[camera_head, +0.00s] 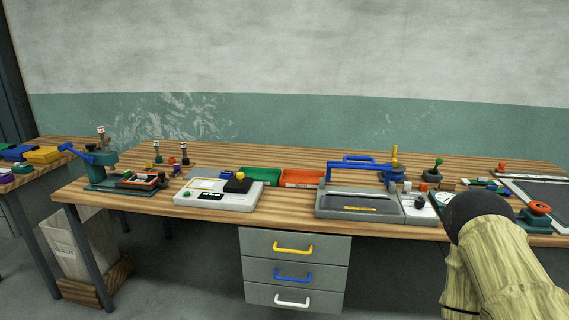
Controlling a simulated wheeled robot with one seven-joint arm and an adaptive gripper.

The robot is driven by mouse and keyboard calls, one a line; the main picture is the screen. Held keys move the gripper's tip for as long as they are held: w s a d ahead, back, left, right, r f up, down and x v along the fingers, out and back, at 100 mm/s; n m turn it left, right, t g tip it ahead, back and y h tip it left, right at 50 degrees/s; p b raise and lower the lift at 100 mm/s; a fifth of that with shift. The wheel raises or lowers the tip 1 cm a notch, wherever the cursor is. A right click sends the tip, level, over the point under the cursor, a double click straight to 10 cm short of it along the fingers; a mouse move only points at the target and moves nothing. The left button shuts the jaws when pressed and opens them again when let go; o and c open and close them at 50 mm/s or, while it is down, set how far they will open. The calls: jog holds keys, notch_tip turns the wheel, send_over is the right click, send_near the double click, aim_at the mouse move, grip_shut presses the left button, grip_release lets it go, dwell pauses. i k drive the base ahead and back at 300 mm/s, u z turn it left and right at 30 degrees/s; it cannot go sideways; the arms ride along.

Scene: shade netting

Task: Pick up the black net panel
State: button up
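A dark, flat panel (545,192) lies at the right end of the workbench, bordered by pale strips and cut off by the picture's edge. It may be the black net panel, but no mesh can be made out. My arm, in a pale yellow sleeve with a dark rounded part, rises at the lower right in front of the bench. It covers part of the bench front left of the panel. No gripper fingers can be seen.
The workbench (290,216) carries a white device (218,199), a green tray (259,177), an orange tray (302,178), a grey press with a blue bar (358,206) and a green clamp tool (103,170). Drawers (295,270) hang below. A bin (80,245) stands at lower left.

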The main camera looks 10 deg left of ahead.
aim_at(138, 178)
jog(key=u, duration=0.85)
jog(key=i, duration=1.4)
jog(key=u, duration=0.85)
